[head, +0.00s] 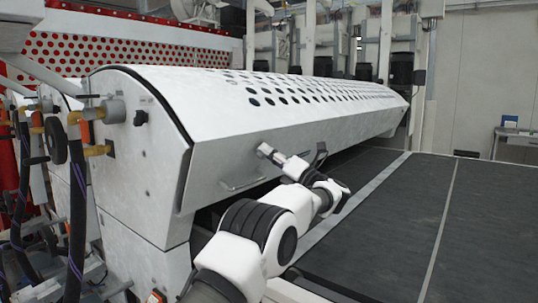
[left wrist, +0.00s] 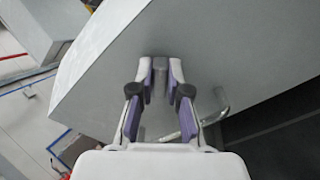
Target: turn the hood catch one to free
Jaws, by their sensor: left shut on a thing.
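The white hood (head: 240,120) of the roller coater is down, with its front panel facing me. My left gripper (head: 271,155) reaches up to this panel, above and to the right of a thin bar handle (head: 243,183). In the left wrist view my left gripper (left wrist: 160,75) is shut on a small grey catch (left wrist: 160,67) on the hood panel (left wrist: 235,45). The fingers sit on both sides of the catch. In the head view the fingers largely cover the catch, and I cannot tell its turn position. My right gripper is not in view.
A dark flat conveyor bed (head: 400,205) lies to the right, below the hood edge. Hoses and brass valves (head: 85,116) stand at the left end. The handle also shows close beside my fingers in the left wrist view (left wrist: 219,108).

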